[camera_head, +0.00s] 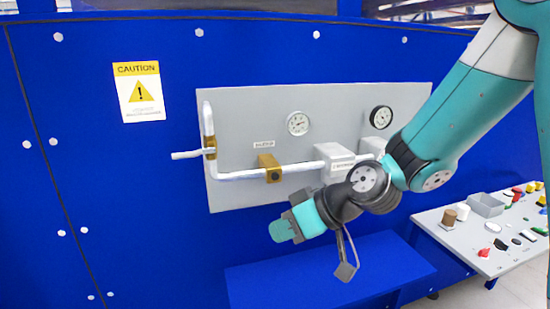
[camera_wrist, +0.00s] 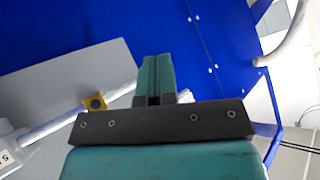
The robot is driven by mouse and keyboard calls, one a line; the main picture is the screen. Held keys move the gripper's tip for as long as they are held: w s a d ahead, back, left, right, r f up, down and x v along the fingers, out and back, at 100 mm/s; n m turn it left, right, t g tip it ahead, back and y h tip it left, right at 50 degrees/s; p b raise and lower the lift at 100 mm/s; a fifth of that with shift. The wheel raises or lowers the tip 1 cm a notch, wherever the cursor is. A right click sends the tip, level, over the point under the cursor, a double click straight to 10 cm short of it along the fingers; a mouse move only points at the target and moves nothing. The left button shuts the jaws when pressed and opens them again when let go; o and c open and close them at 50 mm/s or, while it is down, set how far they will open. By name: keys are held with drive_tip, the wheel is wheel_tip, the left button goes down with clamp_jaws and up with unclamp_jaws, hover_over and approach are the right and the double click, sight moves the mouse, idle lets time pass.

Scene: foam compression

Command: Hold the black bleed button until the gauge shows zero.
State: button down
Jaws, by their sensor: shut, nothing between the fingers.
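The black button (camera_head: 275,174) sits on the front of a brass block (camera_head: 266,160) on the white pipe, under a small label too small to read. The button also shows in the wrist view (camera_wrist: 96,103), left of the fingers. A white-faced gauge (camera_head: 298,123) is on the grey panel above and right of it; its needle is too small to read. A black-rimmed gauge (camera_head: 381,117) is further right. My gripper (camera_head: 282,230) is shut and empty, below the button and apart from it. In the wrist view its teal fingers (camera_wrist: 155,76) are together.
A white pipe (camera_head: 235,175) runs along the grey panel (camera_head: 240,105), with a handle (camera_head: 186,155) at left. A blue ledge (camera_head: 320,275) lies below. A table (camera_head: 465,250) with small objects stands at right. A caution sign (camera_head: 139,91) is on the blue wall.

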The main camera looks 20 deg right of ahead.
sight(275, 177)
drive_tip(key=w+d+m+t+h+p, duration=0.1)
drive_tip(key=w+d+t, duration=0.3)
drive_tip(key=w+d, duration=0.1)
drive_tip(key=shift+w+d+m+p, duration=0.15)
drive_tip(key=shift+w+m+p, duration=0.25)
drive_tip(key=shift+w, duration=0.25)
drive_tip(key=w+p, duration=0.3)
drive_tip(key=w, duration=0.5)
drive_tip(key=shift+w, duration=0.4)
drive_tip(key=shift+w, duration=0.15)
idle(1.2)
drive_tip(key=shift+w, duration=0.25)
drive_tip(key=shift+w+r, duration=0.1)
drive_tip(key=shift+w, duration=0.4)
idle(3.5)
